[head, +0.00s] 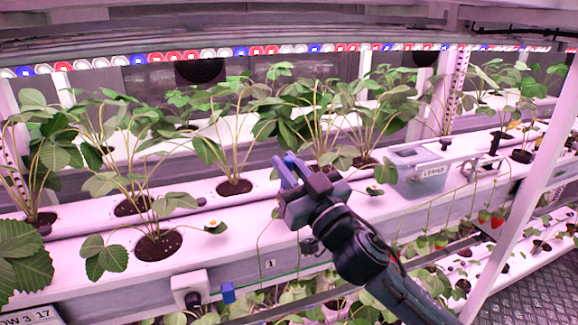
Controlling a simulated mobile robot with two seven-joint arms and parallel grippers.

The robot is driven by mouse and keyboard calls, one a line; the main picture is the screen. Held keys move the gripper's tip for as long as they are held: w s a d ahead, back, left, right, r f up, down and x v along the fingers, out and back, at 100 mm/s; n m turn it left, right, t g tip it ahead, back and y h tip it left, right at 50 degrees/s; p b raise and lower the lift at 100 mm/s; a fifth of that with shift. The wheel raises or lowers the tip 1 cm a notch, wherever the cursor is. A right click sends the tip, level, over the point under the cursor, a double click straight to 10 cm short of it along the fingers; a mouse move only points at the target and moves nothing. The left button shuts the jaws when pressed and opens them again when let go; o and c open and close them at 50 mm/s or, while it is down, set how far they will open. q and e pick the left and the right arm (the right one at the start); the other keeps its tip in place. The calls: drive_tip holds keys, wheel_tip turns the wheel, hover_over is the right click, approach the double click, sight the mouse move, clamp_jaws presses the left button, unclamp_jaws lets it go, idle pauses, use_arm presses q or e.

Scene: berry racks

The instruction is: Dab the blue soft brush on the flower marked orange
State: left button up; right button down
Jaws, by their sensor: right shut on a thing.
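My right gripper (292,180) reaches in from the lower right, above the front white gutter. It is shut on a blue piece (284,171), which looks like the blue soft brush; the gripper hides part of it. Another small flower (375,190) with a yellow-orange spot is to the right of the gripper. I cannot tell which of them bears the orange mark. The gripper is apart from both. My left gripper is not in view.
Leafy strawberry plants grow from round holes in the white gutter (85,262). A clear labelled bin (418,172) stands on the gutter at right. A white post (535,180) slants at far right. A blue clip (228,292) and a white box (190,289) sit along the front edge.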

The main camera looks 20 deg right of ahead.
sight(289, 157)
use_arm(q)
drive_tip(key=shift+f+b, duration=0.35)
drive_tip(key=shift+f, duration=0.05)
use_arm(e)
drive_tip(key=shift+f, duration=0.45)
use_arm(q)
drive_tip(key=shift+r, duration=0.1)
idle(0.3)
use_arm(e)
drive_tip(key=shift+r+p, duration=1.05)
drive_tip(key=shift+r, duration=0.05)
wheel_tip(289, 157, up, 2)
drive_tip(key=shift+p, duration=1)
drive_tip(key=shift+r+p, duration=0.6)
drive_tip(key=shift+r, duration=0.05)
drive_tip(key=shift+r+p, duration=0.6)
drive_tip(key=shift+r, duration=0.25)
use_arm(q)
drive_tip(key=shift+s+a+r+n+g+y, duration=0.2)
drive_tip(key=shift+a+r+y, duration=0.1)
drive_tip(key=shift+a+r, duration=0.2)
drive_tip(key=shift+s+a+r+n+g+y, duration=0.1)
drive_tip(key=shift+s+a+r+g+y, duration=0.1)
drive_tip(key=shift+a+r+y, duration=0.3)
